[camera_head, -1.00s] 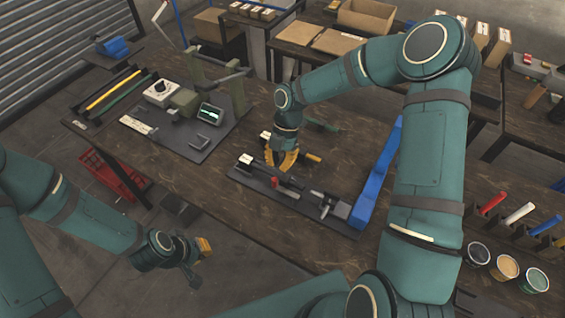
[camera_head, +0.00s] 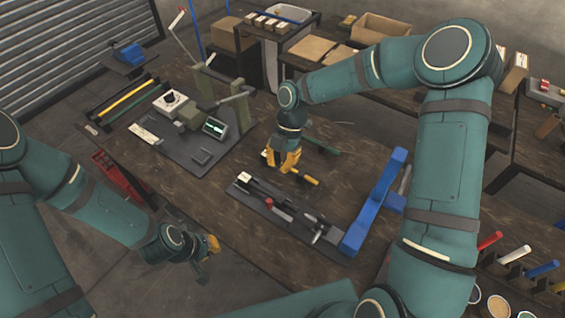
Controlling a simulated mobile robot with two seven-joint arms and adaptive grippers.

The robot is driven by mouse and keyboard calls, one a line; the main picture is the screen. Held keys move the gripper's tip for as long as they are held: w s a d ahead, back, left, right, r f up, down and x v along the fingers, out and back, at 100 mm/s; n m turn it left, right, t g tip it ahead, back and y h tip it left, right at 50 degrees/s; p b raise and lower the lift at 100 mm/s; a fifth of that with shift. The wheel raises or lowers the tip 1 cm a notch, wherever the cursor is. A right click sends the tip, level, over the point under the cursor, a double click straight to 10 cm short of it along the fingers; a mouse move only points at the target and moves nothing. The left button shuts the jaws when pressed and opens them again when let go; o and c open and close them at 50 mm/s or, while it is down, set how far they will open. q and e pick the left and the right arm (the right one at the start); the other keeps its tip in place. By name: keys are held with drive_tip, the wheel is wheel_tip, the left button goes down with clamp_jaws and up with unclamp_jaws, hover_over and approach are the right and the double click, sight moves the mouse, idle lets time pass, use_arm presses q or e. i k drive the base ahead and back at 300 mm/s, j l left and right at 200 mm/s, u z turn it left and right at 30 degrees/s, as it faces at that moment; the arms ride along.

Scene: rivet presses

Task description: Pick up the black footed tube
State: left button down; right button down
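Thin long tubes lie in a row at the far left of the bench; a black one (camera_head: 120,88) lies beside a yellow one (camera_head: 125,98). I cannot make out a foot on the black one. My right gripper (camera_head: 284,162) has yellow fingers that look spread and empty. It points down at the bench just behind the dark tray, far to the right of the tubes. My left gripper (camera_head: 206,252) looks open and empty. It is low at the front, apart from the bench edge.
The dark tray (camera_head: 238,200) holds small parts, with a blue press frame (camera_head: 375,205) at its right end. A yellow-handled tool (camera_head: 305,178) lies beside my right gripper. A grey fixture plate (camera_head: 185,150) stands at left. A red crate (camera_head: 118,175) is below the bench.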

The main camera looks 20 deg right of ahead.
sight(245, 180)
drive_tip(key=k, duration=1)
